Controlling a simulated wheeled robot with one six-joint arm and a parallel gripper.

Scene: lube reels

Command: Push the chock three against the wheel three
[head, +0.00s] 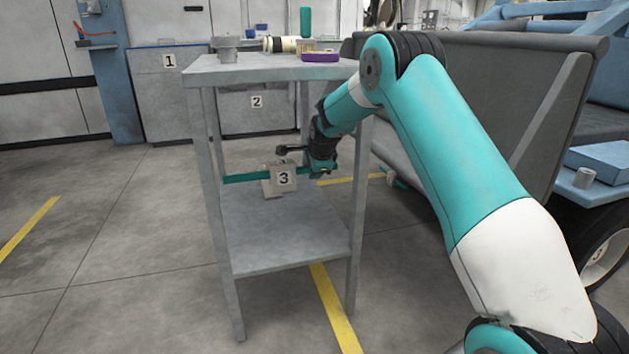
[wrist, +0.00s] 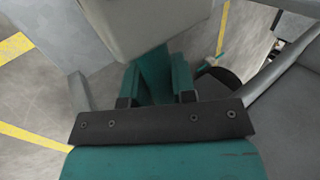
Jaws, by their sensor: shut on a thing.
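Chock three (head: 283,179) is a pale grey block with a "3" plate, seen in the head view at the height of the table's lower part. My gripper (head: 322,168) is at its right side, partly hidden by my own wrist. In the wrist view my gripper (wrist: 157,85) is shut on a teal bar below a grey block, which appears to be the chock (wrist: 140,22). A dark-tyred wheel (head: 604,250) with a pale hub shows at the right edge, well apart from the chock. No number shows on it.
A grey metal table (head: 270,70) with a lower shelf (head: 290,240) stands close around my gripper. A grey seat-like panel (head: 490,110) and blue vehicle parts are at the right. Numbered cabinets (head: 168,95) stand behind. The floor at left is clear, with yellow lines.

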